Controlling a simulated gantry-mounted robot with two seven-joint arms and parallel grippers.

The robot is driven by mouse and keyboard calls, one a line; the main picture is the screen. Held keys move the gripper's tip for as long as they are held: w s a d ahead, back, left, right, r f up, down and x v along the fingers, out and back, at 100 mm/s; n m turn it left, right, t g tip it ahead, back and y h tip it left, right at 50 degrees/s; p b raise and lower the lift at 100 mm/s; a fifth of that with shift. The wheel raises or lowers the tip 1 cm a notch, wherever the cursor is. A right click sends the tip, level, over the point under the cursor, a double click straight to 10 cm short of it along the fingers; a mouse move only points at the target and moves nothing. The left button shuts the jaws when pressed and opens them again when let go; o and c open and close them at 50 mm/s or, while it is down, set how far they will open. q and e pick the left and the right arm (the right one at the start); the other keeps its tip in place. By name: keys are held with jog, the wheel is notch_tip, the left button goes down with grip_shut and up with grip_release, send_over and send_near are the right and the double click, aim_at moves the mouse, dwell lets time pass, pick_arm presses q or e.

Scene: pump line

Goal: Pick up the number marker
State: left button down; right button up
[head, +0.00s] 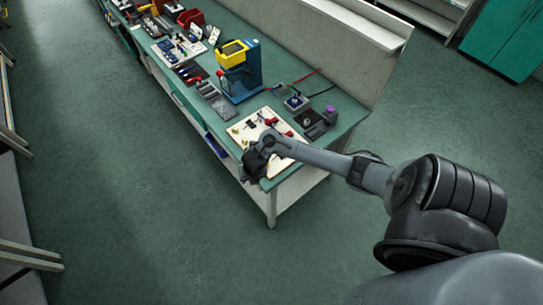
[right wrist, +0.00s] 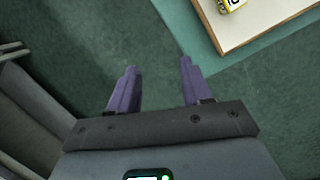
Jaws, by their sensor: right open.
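A small yellow marker with dark figures (right wrist: 231,5) lies at the top edge of the right wrist view, on the pale board (right wrist: 262,28) near its corner. Its top is cut off and I cannot read the figures for sure. My right gripper (right wrist: 158,68) is open, with two purple fingers apart and nothing between them. The fingers are over the green floor, below and left of the board in that view. In the head view my right gripper (head: 252,172) is at the near end of the bench, by the board's front corner. My left gripper is not in view.
The board (head: 247,124) holds several small red and dark parts. Behind it on the green bench stand a blue press with a yellow box (head: 233,52), a grey tray (head: 215,101) and dark boxes (head: 318,124). Open floor lies left of the bench.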

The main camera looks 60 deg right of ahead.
jog(key=s+d+r+n+g+p, duration=0.15)
jog(key=d+r+n+p, duration=0.3)
jog(key=d+r, duration=0.45)
jog(key=shift+n+g+y, duration=0.35)
jog(key=shift+y, duration=0.05)
jog(key=f+b, duration=0.1)
jog(key=f, duration=0.1)
jog(key=d+f+b, duration=0.1)
jog(key=f, duration=0.1)
jog(key=shift+f, duration=0.35)
jog(key=shift+a+f+b, duration=0.1)
jog(key=shift+f+b, duration=0.5)
jog(key=shift+f, duration=2.35)
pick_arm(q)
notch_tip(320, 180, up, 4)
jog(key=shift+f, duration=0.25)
pick_arm(e)
jog(key=shift+w, duration=0.1)
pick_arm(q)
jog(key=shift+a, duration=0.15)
pick_arm(e)
grip_shut()
